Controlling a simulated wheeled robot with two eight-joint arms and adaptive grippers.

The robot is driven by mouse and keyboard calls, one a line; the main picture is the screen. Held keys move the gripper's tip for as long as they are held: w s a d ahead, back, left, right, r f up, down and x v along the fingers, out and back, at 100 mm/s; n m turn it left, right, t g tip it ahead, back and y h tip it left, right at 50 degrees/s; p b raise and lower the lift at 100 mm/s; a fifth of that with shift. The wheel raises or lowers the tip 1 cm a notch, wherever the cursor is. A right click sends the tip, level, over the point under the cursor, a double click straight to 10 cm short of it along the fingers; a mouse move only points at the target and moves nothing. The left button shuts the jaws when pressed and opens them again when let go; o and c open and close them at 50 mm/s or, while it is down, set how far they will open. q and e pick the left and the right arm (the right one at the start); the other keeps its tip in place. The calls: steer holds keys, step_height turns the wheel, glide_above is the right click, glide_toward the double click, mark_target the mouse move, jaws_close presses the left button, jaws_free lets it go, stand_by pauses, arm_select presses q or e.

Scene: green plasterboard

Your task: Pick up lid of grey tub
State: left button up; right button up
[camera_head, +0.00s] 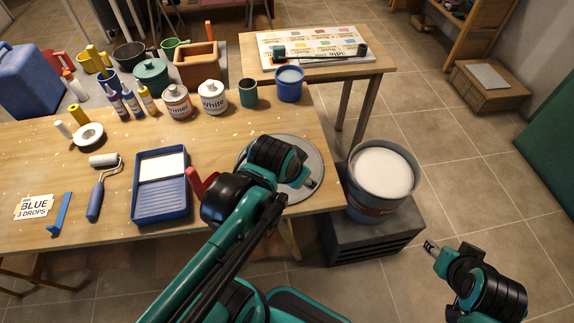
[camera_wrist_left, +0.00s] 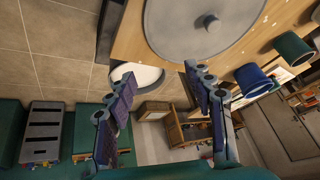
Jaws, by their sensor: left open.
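The grey round lid (camera_head: 316,162) lies flat on the wooden table near its right edge. In the left wrist view the lid (camera_wrist_left: 175,28) fills the top, with a small dark knob (camera_wrist_left: 207,22) at its middle. My left gripper (camera_head: 308,183) is over the lid and partly hides it. In the wrist view its open fingers (camera_wrist_left: 158,72) are empty, with the knob beyond them. The grey tub (camera_head: 378,204) stands uncovered right of the table, full of white stuff. My right gripper (camera_head: 430,247) is at the lower right, away from the lid; its jaws are too small to read.
The tub stands on a dark crate (camera_head: 372,243). A blue paint tray (camera_head: 161,205) lies left of the lid. A blue cup (camera_head: 290,84), a green cup (camera_head: 248,93) and paint tins (camera_head: 213,97) stand behind it. A side table (camera_head: 390,62) is beyond.

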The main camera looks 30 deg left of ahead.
arm_select(q)
steer(key=w+a+f+m+g, duration=0.2)
steer(key=w+a+m, duration=0.1)
steer(key=a+m, duration=0.1)
steer(key=w+a+f+m+g+p, duration=0.1)
steer(key=w+a+f+m+g, duration=0.1)
steer(key=w+a+m, duration=0.2)
steer(key=w+a+f+m+g+p, duration=0.1)
steer(key=w+a+f+m+g, duration=0.1)
steer(key=w+a+m, duration=0.2)
steer(key=shift+w+a+f, duration=0.2)
steer(key=shift+w+f, duration=0.05)
steer(key=shift+f, duration=0.05)
step_height(320, 180, down, 3)
steer(key=shift+r, duration=0.2)
steer(key=f+b, duration=0.1)
steer(key=f, duration=0.2)
steer(key=f+b, duration=0.1)
steer(key=f, duration=0.1)
steer(key=shift+s+a+f+b, duration=0.2)
steer(key=shift+a+b, duration=0.05)
steer(key=shift+b, duration=0.05)
steer(key=shift+r, duration=0.1)
steer(key=shift+c, duration=0.3)
jaws_close()
